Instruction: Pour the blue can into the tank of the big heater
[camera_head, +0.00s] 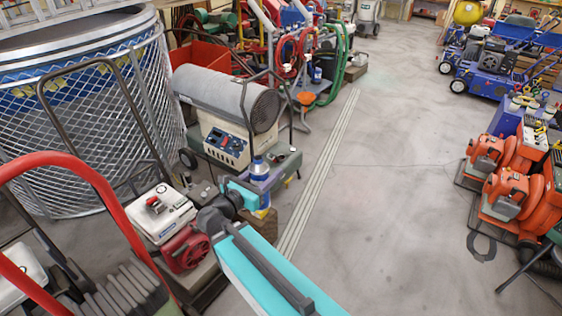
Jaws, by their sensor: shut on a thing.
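The big heater (226,95) stands left of centre, a grey barrel over a beige control box (225,146). A grey-green tank-like part (286,161) shows low at its right side; its filler opening cannot be made out. The blue can (260,168) appears upright in front of this part, its top overlapping it in the picture. My gripper (246,192), with teal fingers, is shut on the can from the near side. The fingers and wrist hide part of the can. I cannot tell whether it touches the heater.
A red-handled machine (80,170) and a white-and-red engine (165,215) stand close on the left. A mesh bin (85,110) is behind them. An orange funnel-like piece (305,98) is beyond the heater. Orange machines (505,190) stand right; the middle floor is clear.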

